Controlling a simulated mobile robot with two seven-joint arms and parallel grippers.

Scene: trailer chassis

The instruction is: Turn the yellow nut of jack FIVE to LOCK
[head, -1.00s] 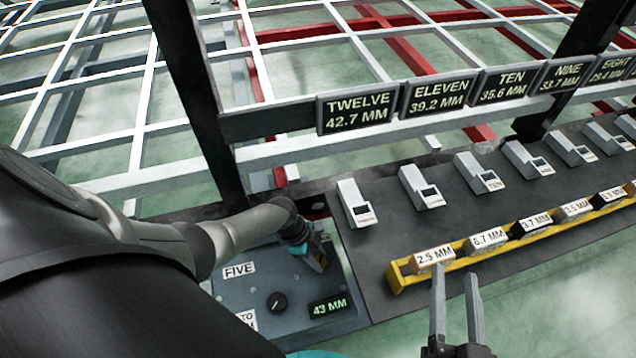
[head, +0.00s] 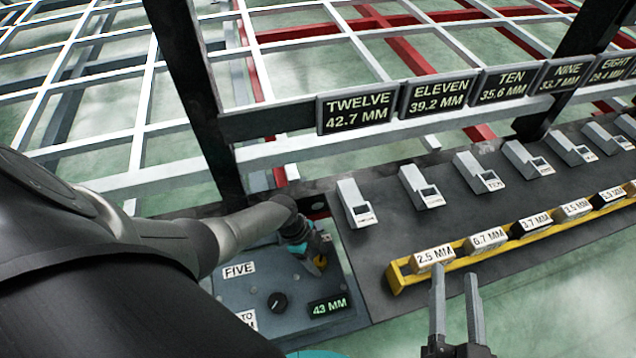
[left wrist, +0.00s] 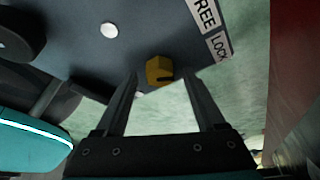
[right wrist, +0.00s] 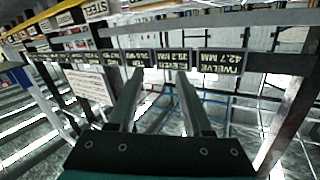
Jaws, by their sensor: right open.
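The yellow nut (left wrist: 158,70) of jack FIVE sticks out from the grey-blue panel (head: 240,295). It shows partly in the head view (head: 320,262), beside my left gripper (head: 317,250). In the left wrist view the nut lies just past the open fingertips (left wrist: 161,79), roughly centred between them, and a dark mark is on its lower right side. I cannot tell whether a finger touches it. A FREE label (left wrist: 205,12) and a LOCK label (left wrist: 219,45) stand right of the nut. My right gripper (head: 455,275) is open and empty.
The panel carries a FIVE plate (head: 238,270), a black knob (head: 277,303) and a 43 MM display (head: 328,306). A yellow rack (head: 405,278) with labelled blocks stands near my right gripper. A dark post (head: 195,100) rises behind my left arm.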

